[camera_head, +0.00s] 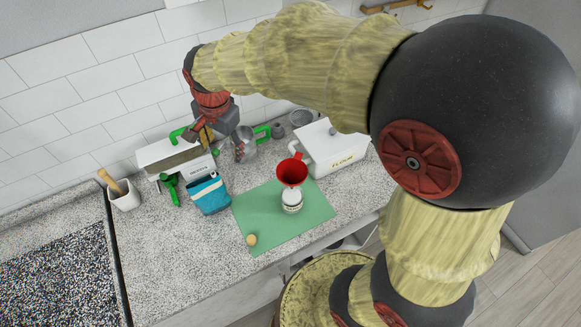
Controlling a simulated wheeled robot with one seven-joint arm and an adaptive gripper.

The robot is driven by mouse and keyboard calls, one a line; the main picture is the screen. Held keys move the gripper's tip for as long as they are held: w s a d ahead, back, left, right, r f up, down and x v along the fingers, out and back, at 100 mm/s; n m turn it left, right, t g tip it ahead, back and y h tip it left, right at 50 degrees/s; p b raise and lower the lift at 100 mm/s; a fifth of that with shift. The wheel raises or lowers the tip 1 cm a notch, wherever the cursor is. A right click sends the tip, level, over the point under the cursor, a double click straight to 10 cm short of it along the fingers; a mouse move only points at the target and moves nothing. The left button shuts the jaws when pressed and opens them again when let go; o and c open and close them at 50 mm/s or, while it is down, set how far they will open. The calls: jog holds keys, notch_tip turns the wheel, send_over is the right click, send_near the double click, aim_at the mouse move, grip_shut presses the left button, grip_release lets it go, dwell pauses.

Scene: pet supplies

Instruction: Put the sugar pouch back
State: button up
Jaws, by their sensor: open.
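A blue pouch with a pale band (208,196), which looks like the sugar pouch, stands on the speckled counter just left of the green mat (270,237). I cannot read a label on it. My gripper (200,137) is above and behind the pouch, over the white bin (193,172) at the wall side. It is open, and I see nothing held in it. The gripper and wrist hide part of the bin's back and the wall behind. The gripper is apart from the pouch.
A red funnel (292,172) sits on a white jar (292,201) on the mat, with a small tan ball (251,240) nearby. A white flour box (335,157), a metal cup (243,151), a green scoop (170,189) and a utensil pot (123,197) surround it. The front-left counter is clear.

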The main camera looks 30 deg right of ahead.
jog(key=s+d+r+n+t, duration=0.1)
jog(key=s+d+r+n, duration=0.2)
jog(key=s, duration=0.3)
jog(key=s+d+r+n+t, duration=0.1)
jog(key=s+d+r+n, duration=0.1)
jog(key=s+n, duration=0.2)
jog(key=s+d+r+n+t, duration=0.1)
jog(key=s+d+r+n, duration=0.2)
jog(key=s, duration=0.7)
jog(key=shift+s+d+r+n, duration=0.15)
jog(key=shift+d+r+n, duration=0.2)
jog(key=shift+n, duration=0.35)
notch_tip(320, 180, down, 17)
jog(key=b, duration=1.7)
jog(key=shift+f, duration=0.15)
